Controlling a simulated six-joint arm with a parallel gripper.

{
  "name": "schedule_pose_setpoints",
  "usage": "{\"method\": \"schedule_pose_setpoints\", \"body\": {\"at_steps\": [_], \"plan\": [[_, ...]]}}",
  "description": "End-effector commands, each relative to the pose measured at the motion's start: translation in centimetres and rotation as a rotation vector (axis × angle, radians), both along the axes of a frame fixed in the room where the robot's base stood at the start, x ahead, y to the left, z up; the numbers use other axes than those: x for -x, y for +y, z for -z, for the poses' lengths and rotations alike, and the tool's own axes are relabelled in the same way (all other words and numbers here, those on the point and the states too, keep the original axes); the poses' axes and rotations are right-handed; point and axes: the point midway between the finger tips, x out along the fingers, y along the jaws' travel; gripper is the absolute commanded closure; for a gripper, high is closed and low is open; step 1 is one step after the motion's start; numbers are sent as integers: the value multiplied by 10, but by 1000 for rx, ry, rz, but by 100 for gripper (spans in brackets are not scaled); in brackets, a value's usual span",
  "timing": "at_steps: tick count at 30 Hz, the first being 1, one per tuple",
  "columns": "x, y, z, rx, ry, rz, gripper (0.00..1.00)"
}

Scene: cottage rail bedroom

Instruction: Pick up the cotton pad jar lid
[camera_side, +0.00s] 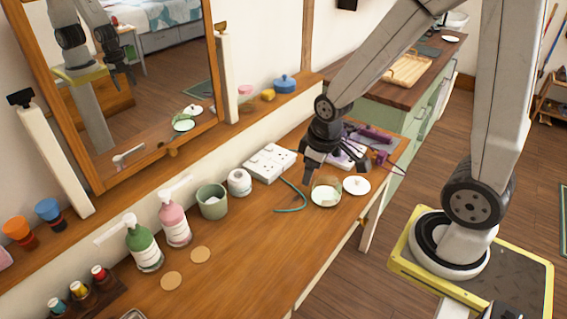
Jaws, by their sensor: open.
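A clear jar with white pads in it (325,194) stands near the table's right end. A flat white round piece (357,185), which looks like its lid, lies on the wood just right of the jar. My gripper (331,168) points down with its fingers spread, empty, above and slightly behind the jar. It is a little left of the lid and apart from it. Whether a fingertip touches the jar's rim cannot be told from this angle.
A white socket block (268,163) with a green cable (291,198) is left of my gripper. A purple hair dryer (375,134) lies behind it. A small white pot (239,182), green cup (212,202) and pump bottles (143,246) stand left. The table's front middle is clear.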

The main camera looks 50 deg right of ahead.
Motion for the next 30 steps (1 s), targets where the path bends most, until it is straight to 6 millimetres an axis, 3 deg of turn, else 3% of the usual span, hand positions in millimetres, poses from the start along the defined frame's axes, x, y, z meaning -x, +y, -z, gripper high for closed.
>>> {"method": "schedule_pose_setpoints", "body": {"at_steps": [15,22,30], "plan": [[-31,-107,44,90,103,-427,29],[-30,-158,70,104,143,-626,29],[-15,-217,105,103,177,-861,29]]}}
